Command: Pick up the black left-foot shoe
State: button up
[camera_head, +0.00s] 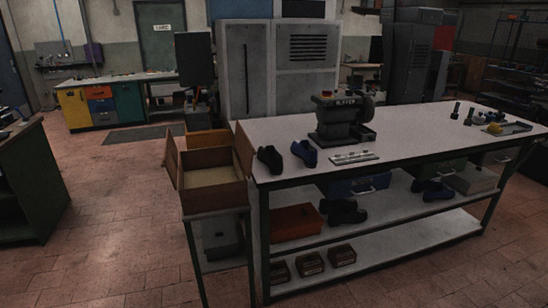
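A black shoe (270,159) stands on the left end of the white bench top (415,128). A blue shoe (305,153) stands just to its right, a little apart. More black footwear (343,211) lies on the shelf under the bench, and dark blue footwear (432,189) lies further right on that shelf. I cannot tell from this distance which black shoe is for the left foot. My gripper is not in view.
A dark machine (342,118) stands behind the shoes, with a metal plate (354,157) in front. An orange box (296,222) is on the shelf. The floor (120,215) at left is clear.

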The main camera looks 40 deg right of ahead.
aim_at(270, 154)
jog(key=u, duration=0.05)
jog(key=i, duration=1)
jog(key=z, duration=0.05)
